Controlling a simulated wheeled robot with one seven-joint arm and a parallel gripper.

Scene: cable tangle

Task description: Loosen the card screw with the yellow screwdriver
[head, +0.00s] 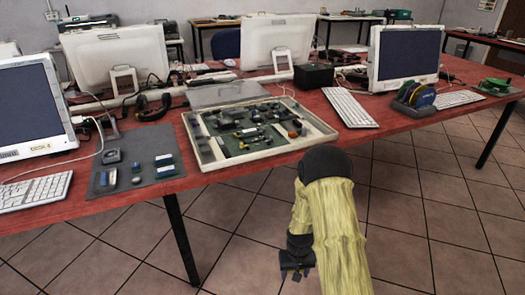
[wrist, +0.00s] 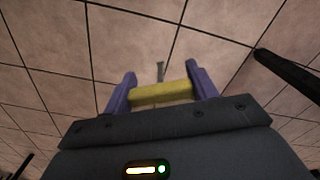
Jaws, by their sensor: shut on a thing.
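My gripper (head: 295,268) hangs in front of the table, below the height of its top, over open floor. In the wrist view my gripper (wrist: 163,92) has its two purple fingers shut on the yellow handle of the screwdriver (wrist: 162,94). The handle lies crosswise between the fingers, and a thin grey shaft points away from it toward the floor. In the head view the screwdriver cannot be made out. The open pale case (head: 268,153) with boards and parts inside lies on the red table. The card screw is too small to tell.
The red table (head: 225,178) runs across the view. A grey mat (head: 100,187) with small parts lies left of the case. A table leg (head: 182,240) stands left of my arm.

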